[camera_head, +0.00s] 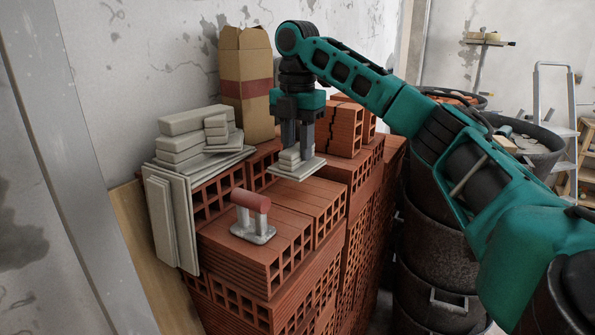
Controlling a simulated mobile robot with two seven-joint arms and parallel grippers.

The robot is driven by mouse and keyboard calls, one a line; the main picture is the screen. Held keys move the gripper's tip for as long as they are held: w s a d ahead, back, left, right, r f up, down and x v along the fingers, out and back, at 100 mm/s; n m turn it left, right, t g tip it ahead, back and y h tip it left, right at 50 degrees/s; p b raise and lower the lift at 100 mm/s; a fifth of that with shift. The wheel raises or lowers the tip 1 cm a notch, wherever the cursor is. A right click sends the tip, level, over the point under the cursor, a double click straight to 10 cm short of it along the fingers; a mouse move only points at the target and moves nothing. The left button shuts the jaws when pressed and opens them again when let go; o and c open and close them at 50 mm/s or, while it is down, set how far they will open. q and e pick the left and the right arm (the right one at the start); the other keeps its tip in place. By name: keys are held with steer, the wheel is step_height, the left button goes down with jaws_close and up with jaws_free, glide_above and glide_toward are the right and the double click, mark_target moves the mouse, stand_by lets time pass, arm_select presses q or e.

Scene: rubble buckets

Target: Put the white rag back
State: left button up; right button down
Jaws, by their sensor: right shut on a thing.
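The white rag (297,170) is a pale folded piece with a wide flat bottom layer and a smaller folded part on top. My right gripper (297,152) points straight down and is shut on the small upper part of the rag. The rag is over the top of the red hollow-brick stack (297,205). I cannot tell whether its bottom layer touches the bricks. My left gripper is not in view.
A trowel float (253,230) with a red-brown handle lies on the front bricks. Pale slabs (182,150) and a cardboard bag (246,95) stand at the back left. Dark buckets (437,255) stand right of the stack, under my right arm. A ladder (553,95) is behind.

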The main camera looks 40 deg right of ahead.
mark_target(298, 169)
steer(key=shift+f, duration=2.95)
steer(key=c, duration=0.8)
jaws_free()
steer(key=shift+r, duration=0.15)
steer(key=shift+r, duration=5.9)
